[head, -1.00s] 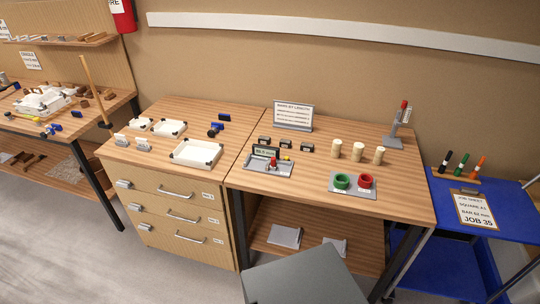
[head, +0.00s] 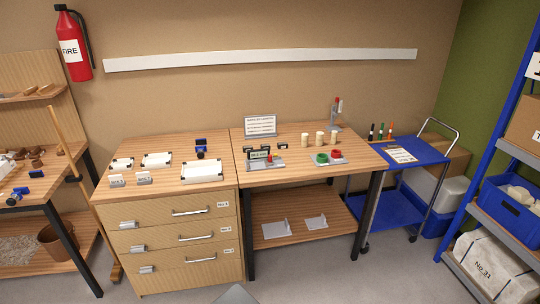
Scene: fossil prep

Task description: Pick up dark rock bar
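I cannot make out for sure which thing is the dark rock bar. Small brown and dark pieces (head: 36,153) also lie on the workbench at the far left, too small to tell apart. My gripper is not in view.
White trays (head: 202,171) and a blue-and-black tool (head: 201,147) are on the drawer cabinet (head: 170,235). A blue cart (head: 415,150) and shelf rack (head: 475,180) are right. Grey floor shows in front.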

